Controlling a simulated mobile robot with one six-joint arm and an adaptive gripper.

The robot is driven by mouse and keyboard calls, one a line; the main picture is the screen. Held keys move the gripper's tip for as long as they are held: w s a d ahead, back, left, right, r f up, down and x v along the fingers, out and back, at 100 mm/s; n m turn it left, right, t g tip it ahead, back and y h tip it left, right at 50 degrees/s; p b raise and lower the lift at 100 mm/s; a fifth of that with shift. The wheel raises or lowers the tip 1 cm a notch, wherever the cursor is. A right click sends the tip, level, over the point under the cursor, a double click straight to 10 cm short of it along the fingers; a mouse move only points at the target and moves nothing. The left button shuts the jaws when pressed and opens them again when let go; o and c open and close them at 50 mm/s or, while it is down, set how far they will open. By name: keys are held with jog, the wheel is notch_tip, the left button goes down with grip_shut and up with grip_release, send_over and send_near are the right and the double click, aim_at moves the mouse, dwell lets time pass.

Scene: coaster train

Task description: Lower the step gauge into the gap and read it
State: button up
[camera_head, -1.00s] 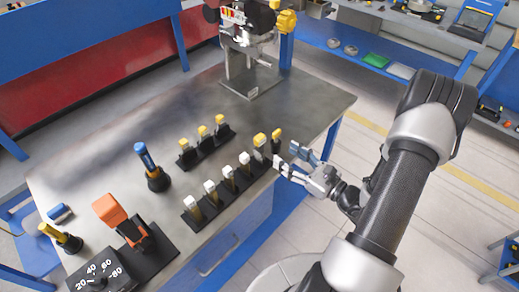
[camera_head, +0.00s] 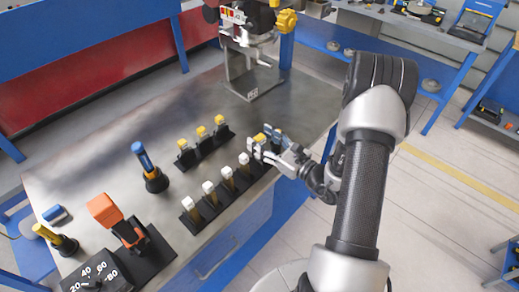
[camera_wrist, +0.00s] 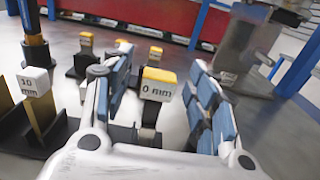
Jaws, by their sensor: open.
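A gauge with a yellow top (camera_head: 260,138) stands at the far right end of the front rack. In the wrist view its white label (camera_wrist: 157,91) shows "0 mm"; I cannot tell whether a digit before it is hidden. My gripper (camera_head: 266,145) is open, with its blue-padded fingers on either side of this gauge in the wrist view (camera_wrist: 162,80). I cannot tell whether they touch it. White-topped gauges (camera_head: 226,172) stand to its left in the same rack, one marked "10 mm" (camera_wrist: 36,82). I cannot make out the gap.
A metal stand with a mechanism (camera_head: 249,80) is at the table's back. Yellow-topped gauges (camera_head: 202,133) form a second rack. A blue-handled tool (camera_head: 150,166), an orange-headed device (camera_head: 116,220) and a numbered dial box (camera_head: 96,273) are at left.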

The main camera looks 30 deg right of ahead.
jog(key=shift+c, duration=0.3)
grip_shut()
dwell(0.3)
